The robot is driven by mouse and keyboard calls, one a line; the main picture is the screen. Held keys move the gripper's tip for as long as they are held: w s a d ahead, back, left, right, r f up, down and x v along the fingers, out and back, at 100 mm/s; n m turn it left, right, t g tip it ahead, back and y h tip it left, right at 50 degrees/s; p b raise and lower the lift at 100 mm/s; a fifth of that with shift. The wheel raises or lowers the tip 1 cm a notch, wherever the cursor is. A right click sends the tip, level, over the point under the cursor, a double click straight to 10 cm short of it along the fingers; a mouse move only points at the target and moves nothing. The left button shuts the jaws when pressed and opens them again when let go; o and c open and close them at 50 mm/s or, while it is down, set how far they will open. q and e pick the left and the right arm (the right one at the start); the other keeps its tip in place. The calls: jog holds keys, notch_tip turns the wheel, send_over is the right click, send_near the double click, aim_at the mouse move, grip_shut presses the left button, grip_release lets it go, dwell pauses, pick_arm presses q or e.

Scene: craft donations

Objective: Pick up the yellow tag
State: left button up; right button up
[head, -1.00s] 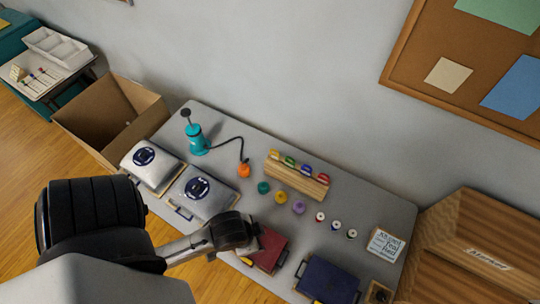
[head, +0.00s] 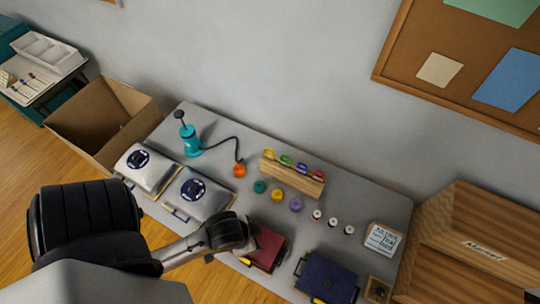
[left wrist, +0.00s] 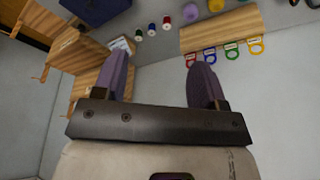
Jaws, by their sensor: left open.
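The yellow tag (head: 269,153) is at the left end of a row of coloured tags on a wooden block (head: 293,177) on the grey table. In the left wrist view the yellow tag (left wrist: 256,46) is at the right end of the row, by the block's edge. Green (left wrist: 231,51), blue (left wrist: 210,55) and red (left wrist: 189,60) tags sit beside it. My left gripper (left wrist: 157,75) is open, with nothing between its fingers. In the head view my left gripper (head: 248,238) is over the table's front edge, apart from the tags. My right gripper is not in view.
Teal, yellow and purple round items (head: 278,195) and several spools (head: 333,223) lie in front of the block. A teal pump (head: 190,138) stands left. Red (head: 267,247) and navy (head: 327,279) cases lie near the front edge. An open cardboard box (head: 92,117) stands left of the table.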

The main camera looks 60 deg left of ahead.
pick_arm(q)
jog(key=o, duration=0.4)
